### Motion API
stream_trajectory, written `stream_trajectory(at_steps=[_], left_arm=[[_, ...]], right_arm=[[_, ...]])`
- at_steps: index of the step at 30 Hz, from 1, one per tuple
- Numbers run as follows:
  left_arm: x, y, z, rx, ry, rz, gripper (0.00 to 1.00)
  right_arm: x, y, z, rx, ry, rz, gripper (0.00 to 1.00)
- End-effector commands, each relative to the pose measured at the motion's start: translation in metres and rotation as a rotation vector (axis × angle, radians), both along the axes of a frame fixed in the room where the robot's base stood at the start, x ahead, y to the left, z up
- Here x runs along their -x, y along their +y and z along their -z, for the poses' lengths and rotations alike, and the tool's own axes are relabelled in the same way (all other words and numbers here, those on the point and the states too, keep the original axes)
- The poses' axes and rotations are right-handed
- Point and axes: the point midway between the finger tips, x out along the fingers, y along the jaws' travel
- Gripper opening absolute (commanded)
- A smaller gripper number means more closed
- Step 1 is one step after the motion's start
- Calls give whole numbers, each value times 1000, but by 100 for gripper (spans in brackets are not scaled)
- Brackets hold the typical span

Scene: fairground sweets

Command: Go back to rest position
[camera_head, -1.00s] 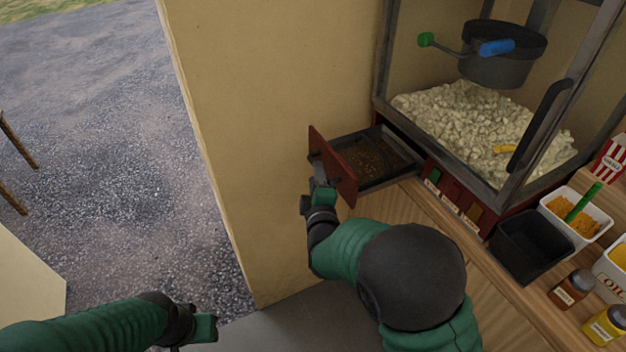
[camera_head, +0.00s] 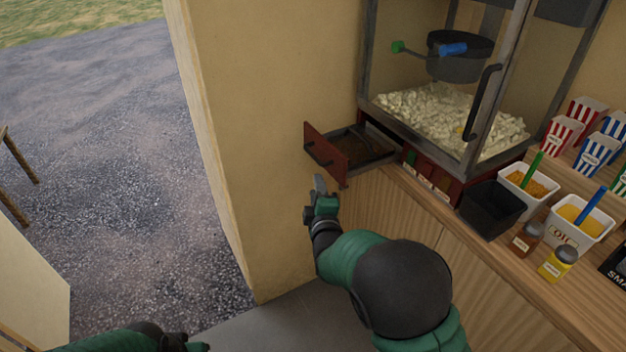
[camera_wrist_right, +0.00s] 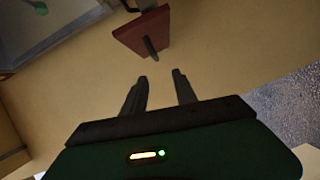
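My right gripper (camera_head: 320,184) is in front of and below the red drawer front (camera_head: 325,150), apart from it. In the right wrist view, its two fingers (camera_wrist_right: 160,84) are spread with nothing between them. The drawer front also shows there (camera_wrist_right: 143,33), with its dark handle, beyond the fingertips. The drawer stands pulled out of the popcorn machine (camera_head: 470,135), and dark brown contents lie in its tray. My left gripper (camera_head: 196,346) only just shows at the bottom edge of the head view; its fingers cannot be made out.
A wooden counter (camera_head: 545,262) carries a black bin (camera_head: 491,209), white tubs with scoops, spice jars and striped popcorn boxes (camera_head: 561,135). A beige wall (camera_head: 270,90) stands left of the drawer. Open gravel ground (camera_head: 110,150) lies further left.

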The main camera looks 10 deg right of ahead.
Motion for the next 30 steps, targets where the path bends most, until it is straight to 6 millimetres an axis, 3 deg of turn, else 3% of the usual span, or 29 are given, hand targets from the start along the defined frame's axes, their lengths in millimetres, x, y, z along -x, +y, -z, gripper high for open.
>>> stream_trajectory(at_steps=[5, 8, 11, 13, 15, 18, 21, 24, 30], left_arm=[[0, 0, -4, 0, 0, 0, 36], [0, 0, -18, 0, 0, 0, 36], [0, 0, -40, 0, 0, 0, 36], [0, 0, -53, 0, 0, 0, 36], [0, 0, -61, 0, 0, 0, 36], [0, 0, -70, 0, 0, 0, 36], [0, 0, -73, 0, 0, 0, 36], [0, 0, -73, 0, 0, 0, 36], [0, 0, -72, 0, 1, 0, 36]], right_arm=[[4, -3, -1, -32, 26, 4, 34], [26, -21, 6, -216, 178, 40, 34], [89, -45, 23, -542, 459, 169, 34], [150, -58, 37, -755, 655, 320, 34], [209, -67, 47, -905, 804, 489, 34], [277, -78, 53, -1033, 937, 717, 34], [320, -84, 56, -1089, 1000, 873, 34], [336, -87, 58, -1106, 1020, 938, 34], [338, -87, 59, -1109, 1023, 945, 34]])
